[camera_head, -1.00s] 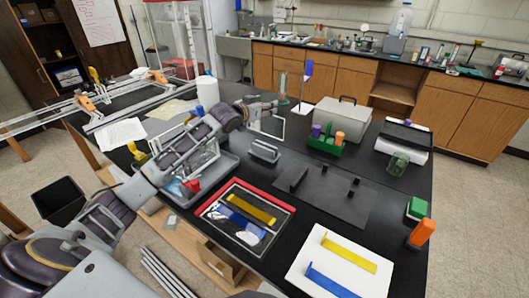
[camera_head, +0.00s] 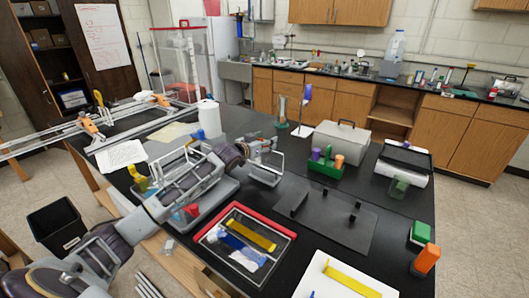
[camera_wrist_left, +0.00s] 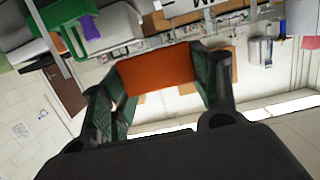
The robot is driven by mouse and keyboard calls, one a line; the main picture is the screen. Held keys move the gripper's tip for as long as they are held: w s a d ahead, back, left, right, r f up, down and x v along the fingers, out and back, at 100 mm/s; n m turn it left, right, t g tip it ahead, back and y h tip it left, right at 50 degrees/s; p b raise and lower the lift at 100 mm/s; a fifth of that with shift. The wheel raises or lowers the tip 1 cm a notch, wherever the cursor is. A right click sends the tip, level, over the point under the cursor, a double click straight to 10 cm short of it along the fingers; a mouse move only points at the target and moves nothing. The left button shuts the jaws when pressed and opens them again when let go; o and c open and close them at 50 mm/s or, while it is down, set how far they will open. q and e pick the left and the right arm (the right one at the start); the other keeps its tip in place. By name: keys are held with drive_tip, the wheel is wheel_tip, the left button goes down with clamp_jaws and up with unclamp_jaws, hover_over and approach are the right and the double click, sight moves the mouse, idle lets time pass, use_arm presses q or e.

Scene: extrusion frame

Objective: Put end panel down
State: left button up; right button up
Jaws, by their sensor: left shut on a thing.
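My left gripper (camera_head: 264,146) comes in from the left over the middle of the black table. My right gripper is not in view.
A dark plate with black blocks (camera_head: 328,222) lies right of the gripper. Behind it stand a green caddy (camera_head: 325,168) and grey case (camera_head: 341,143). A red-edged tray (camera_head: 210,236) and white board (camera_head: 320,284) lie in front. Metal rails (camera_head: 60,135) stand at left.

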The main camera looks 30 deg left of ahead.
use_arm(q)
drive_tip(key=shift+f, duration=2.45)
drive_tip(key=o, duration=1.5)
drive_tip(key=shift+c, duration=0.2)
drive_tip(key=shift+s, duration=0.1)
drive_tip(key=shift+s, duration=0.1)
drive_tip(key=v, duration=1.1)
drive_tip(key=shift+s+r+b, duration=0.25)
drive_tip(key=shift+s+b, duration=0.05)
